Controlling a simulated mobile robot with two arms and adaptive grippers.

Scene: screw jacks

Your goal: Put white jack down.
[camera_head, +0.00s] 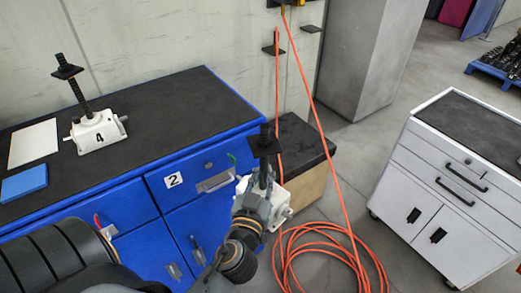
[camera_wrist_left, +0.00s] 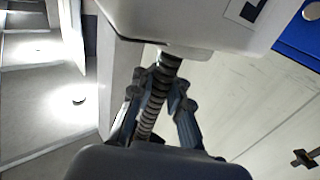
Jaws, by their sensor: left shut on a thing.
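A white jack (camera_head: 279,200) with a black screw and a square black top plate is held upright in my left gripper (camera_head: 262,190), in front of the blue cabinet's right end. In the left wrist view, the fingers (camera_wrist_left: 158,92) close around its threaded screw (camera_wrist_left: 150,115), beside the white body (camera_wrist_left: 190,22). The body is partly hidden by the gripper in the head view. A second white jack (camera_head: 97,132), marked 4, stands upright on the dark cabinet top (camera_head: 185,100). My right gripper is out of view.
A white board (camera_head: 33,143) and a blue block (camera_head: 24,183) lie on the blue cabinet's left side. A black-topped wooden box (camera_head: 305,185) stands behind the held jack. Orange hose (camera_head: 330,250) coils on the floor. A white drawer cart (camera_head: 450,180) stands right, its dark top clear.

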